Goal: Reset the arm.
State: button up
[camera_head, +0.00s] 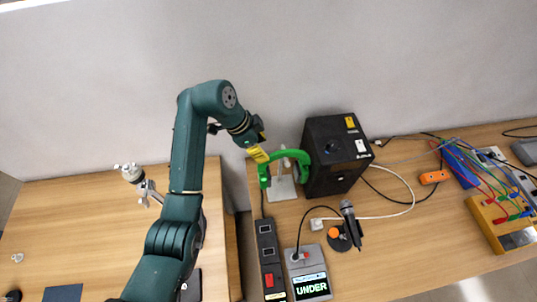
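My dark teal arm rises from the bottom of the head view and bends over to the right. My gripper (259,152), dark with yellow parts, hangs at its end and points down and right. It is small in the picture, and I cannot tell whether its fingers are open or shut. Just below and right of it is a bright green arched thing, which looks like headphones (290,155), at a pale stand (281,191). The gripper overlaps or nearly meets the left end of the arch. I cannot tell whether they touch.
A black speaker (325,185) stands right of the headphones. In front are a power strip (268,255), a grey box with a lit screen (309,285) and a microphone (350,222). Cables and electronics (495,205) fill the far right. A gap separates the two wooden tables.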

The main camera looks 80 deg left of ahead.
jog(key=v, duration=0.4)
jog(key=shift+s+r, duration=0.15)
jog(key=shift+r, duration=0.15)
